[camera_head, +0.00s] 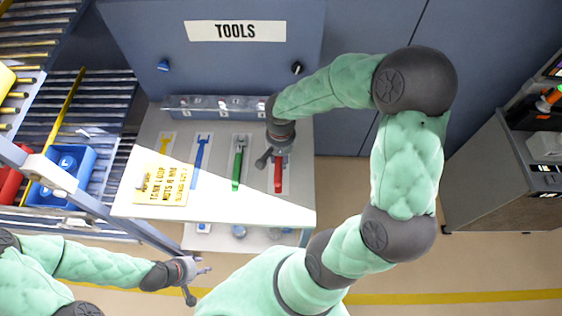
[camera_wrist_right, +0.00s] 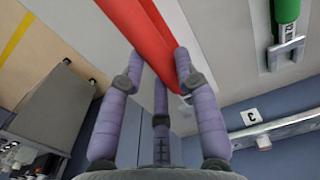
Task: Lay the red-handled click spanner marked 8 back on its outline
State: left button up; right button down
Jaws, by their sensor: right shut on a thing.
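The red-handled spanner (camera_head: 278,178) is at the right end of the tool row in the head view, over a pale grey strip on the bench. Its red handle (camera_wrist_right: 150,25) fills the upper middle of the right wrist view. My right gripper (camera_wrist_right: 158,68) is shut on that handle; it also shows in the head view (camera_head: 273,160). The gripper hides the spanner's head, and no 8 is legible. I cannot tell whether the spanner touches the bench. My left gripper (camera_head: 201,284) is open and empty, in front of the bench at lower left.
Green (camera_head: 238,165), blue (camera_head: 200,155) and yellow (camera_head: 164,147) spanners lie left of the red one on the bench (camera_head: 225,212). A yellow sign (camera_head: 163,188) lies at the bench's front left. A clear rail (camera_head: 215,106) runs along the back.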

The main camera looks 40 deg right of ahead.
aim_at(281, 160)
jog(key=shift+w+d+f, duration=0.3)
jog(key=shift+f, duration=0.2)
jog(key=shift+w+d+f, duration=0.25)
jog(key=shift+w+f, duration=0.05)
jog(key=shift+f, duration=0.2)
jog(key=shift+w+f+b, duration=0.1)
jog(key=shift+f+b, duration=0.4)
jog(key=shift+f, duration=1.1)
jog(key=shift+f, duration=0.1)
jog(key=c, duration=1.3)
grip_release()
jog(key=shift+f, duration=0.1)
jog(key=o, duration=0.4)
jog(key=shift+d+r, duration=0.1)
jog(key=shift+r, duration=0.5)
notch_tip(281, 160, up, 11)
jog(key=shift+r+p, duration=0.15)
jog(key=shift+p, duration=1.1)
